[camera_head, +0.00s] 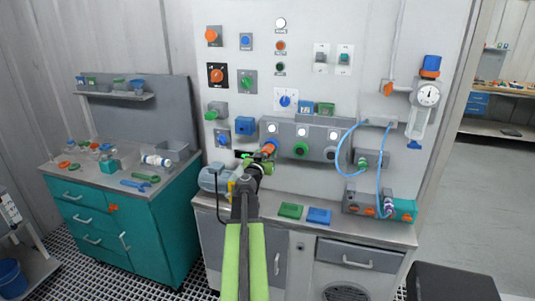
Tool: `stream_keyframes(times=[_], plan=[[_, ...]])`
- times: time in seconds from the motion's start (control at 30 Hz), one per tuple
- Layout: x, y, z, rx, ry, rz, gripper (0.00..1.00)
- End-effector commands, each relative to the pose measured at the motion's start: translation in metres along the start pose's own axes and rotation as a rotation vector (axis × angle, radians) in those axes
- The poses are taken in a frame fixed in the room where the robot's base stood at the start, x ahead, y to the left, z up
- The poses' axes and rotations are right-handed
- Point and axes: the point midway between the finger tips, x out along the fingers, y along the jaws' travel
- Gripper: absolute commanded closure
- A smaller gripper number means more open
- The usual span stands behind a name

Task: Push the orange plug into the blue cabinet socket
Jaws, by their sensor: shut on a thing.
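My gripper (261,160) is shut on the orange plug (268,149), in front of the left part of a grey wall-mounted socket panel (316,133). The plug points up and right toward the panel. A small patch of blue shows around the plug's front end, probably the blue socket (272,142), but the plug and gripper hide most of it. I cannot tell whether the plug touches the socket or is inside it. A green socket (301,150) and a dark one (330,153) sit to the right on the same panel.
A grey motor-like unit (214,177) stands left of my gripper on the cabinet top. Green (290,211) and blue (319,216) blocks lie in front. A blue looped hose (343,150) hangs at right. Knobs and switches cover the wall above.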

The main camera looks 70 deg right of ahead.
Motion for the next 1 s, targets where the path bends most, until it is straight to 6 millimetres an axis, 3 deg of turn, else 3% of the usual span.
stream_keyframes(times=[0.73,0.77,0.93,1.0], plan=[[0.012,0.0,0.0,0.0,0.0,0.0,1.0],[0.012,0.0,0.0,0.0,0.0,0.0,0.54],[0.011,0.0,0.0,0.0,0.0,0.0,0.32],[0.011,0.0,0.0,0.0,0.0,0.0,0.3]])
